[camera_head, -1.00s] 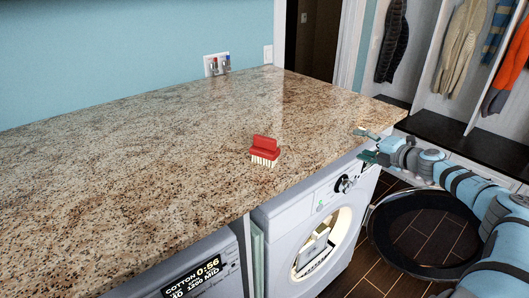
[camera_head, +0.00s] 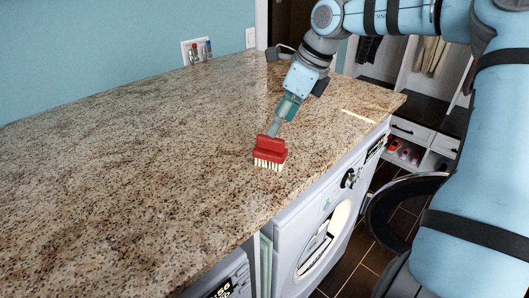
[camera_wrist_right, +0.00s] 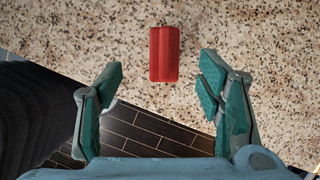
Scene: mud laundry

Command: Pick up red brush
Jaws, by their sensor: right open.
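The red brush (camera_head: 270,148) stands on the granite counter near its front edge, its pale bristles facing down. My right gripper (camera_head: 278,124) reaches down from above and behind it, with the fingertips close to the brush's top in the head view. In the right wrist view the red brush (camera_wrist_right: 164,54) lies ahead of the open fingers, centred between them but beyond their tips. The right gripper (camera_wrist_right: 158,82) is open and empty, with a finger on each side and no visible contact. My left gripper is not in view.
The granite counter (camera_head: 130,170) is broad and mostly clear. A front-loading washing machine (camera_head: 318,240) with its round door (camera_head: 395,210) open stands below the counter's edge. Wall taps (camera_head: 200,50) are at the back. Dark floor tiles (camera_wrist_right: 140,135) show past the counter edge.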

